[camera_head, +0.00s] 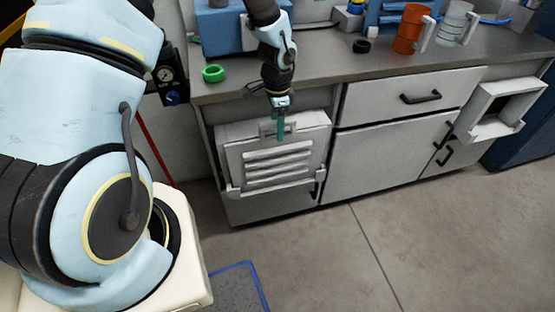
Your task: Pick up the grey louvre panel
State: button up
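The grey louvre panel (274,179) stands nearly upright in front of the cabinet's left end. It has several horizontal slats and a small handle at its top edge. A light grey holder (235,190) runs along its lower edge. My gripper (281,132) points down at the panel's top, with its teal fingers at the handle. The fingers overlap the handle in this view. I cannot tell whether they are closed on it or touching it.
A grey worktop (320,75) carries a green ring (213,73), a black ring (361,46), an orange mug (410,30) and a pale mug (455,25). An empty white frame (478,122) juts out at the cabinet's right. The floor (350,255) in front is clear.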

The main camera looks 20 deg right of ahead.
grip_shut()
dwell(1.2)
